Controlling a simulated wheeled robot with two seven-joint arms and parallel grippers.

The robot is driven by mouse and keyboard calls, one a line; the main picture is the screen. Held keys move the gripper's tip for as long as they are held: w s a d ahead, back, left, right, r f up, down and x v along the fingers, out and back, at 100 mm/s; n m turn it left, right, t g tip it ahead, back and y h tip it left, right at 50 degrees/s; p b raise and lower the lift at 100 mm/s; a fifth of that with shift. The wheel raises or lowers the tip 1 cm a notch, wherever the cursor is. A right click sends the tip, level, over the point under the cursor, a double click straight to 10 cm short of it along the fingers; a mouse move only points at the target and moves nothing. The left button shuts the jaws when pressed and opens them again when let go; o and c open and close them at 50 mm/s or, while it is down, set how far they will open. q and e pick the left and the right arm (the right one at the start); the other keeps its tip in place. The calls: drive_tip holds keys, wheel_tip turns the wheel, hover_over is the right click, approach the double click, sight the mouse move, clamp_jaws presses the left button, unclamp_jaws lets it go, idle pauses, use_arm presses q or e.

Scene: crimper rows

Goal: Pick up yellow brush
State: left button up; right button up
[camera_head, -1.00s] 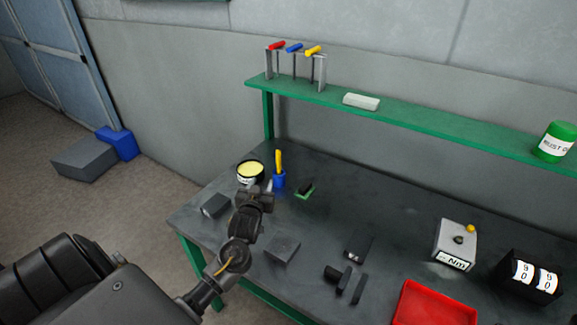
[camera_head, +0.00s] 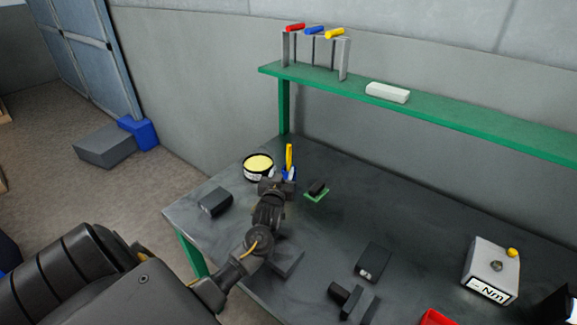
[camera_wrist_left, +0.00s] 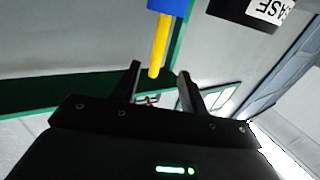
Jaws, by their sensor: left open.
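The yellow brush (camera_head: 289,157) stands upright in a blue cup (camera_head: 291,173) near the back left of the table. My left gripper (camera_head: 279,183) is open in front of the cup and hides part of it. In the left wrist view the yellow handle (camera_wrist_left: 159,45) comes down from the blue cup (camera_wrist_left: 168,5) at the top. Its end appears in the gap between the two spread fingers of my left gripper (camera_wrist_left: 160,80). I cannot tell the depth between handle and fingers, and no grip on it shows. My right gripper is not in view.
A tin with yellow contents (camera_head: 258,164) stands just left of the cup. A small black item on a green base (camera_head: 317,192) lies to the right. Dark blocks (camera_head: 215,202) lie on the table (camera_head: 330,235). A green shelf (camera_head: 430,113) runs above the back.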

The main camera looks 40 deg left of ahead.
sight(288, 158)
use_arm(q)
drive_tip(key=x, duration=0.4)
drive_tip(key=shift+w, duration=0.35)
drive_tip(key=shift+w+a+r+p, duration=0.15)
drive_tip(key=shift+w+a+p, duration=0.1)
drive_tip(key=shift+p, duration=0.35)
drive_tip(key=p+x, duration=0.1)
drive_tip(key=x, duration=0.3)
drive_tip(key=shift+w, duration=0.2)
drive_tip(key=shift+c, duration=0.4)
clamp_jaws()
